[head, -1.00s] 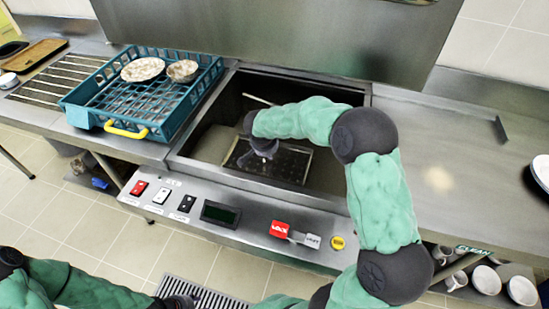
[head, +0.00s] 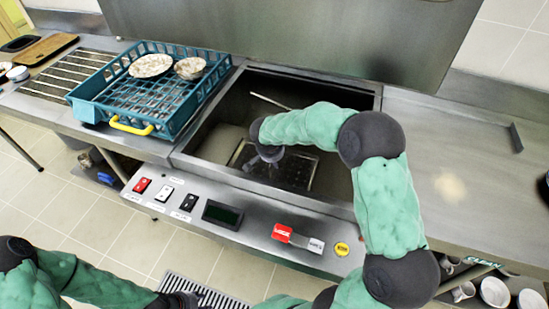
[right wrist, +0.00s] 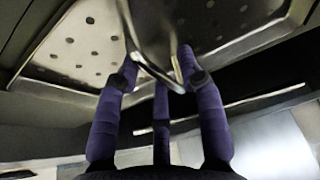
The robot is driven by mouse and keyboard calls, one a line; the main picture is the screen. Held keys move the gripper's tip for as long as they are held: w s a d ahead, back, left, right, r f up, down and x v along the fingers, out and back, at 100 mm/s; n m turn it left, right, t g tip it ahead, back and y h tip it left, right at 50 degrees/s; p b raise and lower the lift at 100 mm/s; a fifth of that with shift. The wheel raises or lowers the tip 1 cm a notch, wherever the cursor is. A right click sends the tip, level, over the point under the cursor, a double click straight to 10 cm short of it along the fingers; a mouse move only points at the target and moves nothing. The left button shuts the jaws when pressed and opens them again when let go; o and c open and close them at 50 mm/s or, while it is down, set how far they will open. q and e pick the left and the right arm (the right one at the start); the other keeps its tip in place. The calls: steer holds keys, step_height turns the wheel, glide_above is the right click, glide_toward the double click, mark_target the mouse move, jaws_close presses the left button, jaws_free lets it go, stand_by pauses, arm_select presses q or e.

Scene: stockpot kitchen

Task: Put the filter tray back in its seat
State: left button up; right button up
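The filter tray (head: 299,172) is a dark, perforated metal plate inside the open sink-like well of the machine. In the right wrist view its pale holed surface (right wrist: 75,48) fills the upper part, with a bent metal handle (right wrist: 148,30) in the middle. My right gripper (head: 268,155) reaches down into the well over the tray's left part. In the wrist view its purple fingers (right wrist: 160,75) surround the handle and appear shut on it. The tray's seat is hard to make out. My left gripper (head: 183,302) is low at the bottom edge, away from the tray; its fingers are unclear.
A blue rack (head: 150,90) with a plate and a bowl stands left of the well. The front panel (head: 180,195) carries switches, a display and a red lever (head: 282,232). The well's metal rim (head: 230,178) surrounds the tray. The right counter (head: 450,150) is mostly clear.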

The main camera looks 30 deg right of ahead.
steer(key=shift+r, duration=0.25)
steer(key=p+v, duration=0.4)
steer(key=v, duration=0.7)
steer(key=shift+a+r, duration=0.15)
steer(key=shift+r, duration=0.15)
steer(key=shift+s+f, duration=0.1)
steer(key=shift+s, duration=0.1)
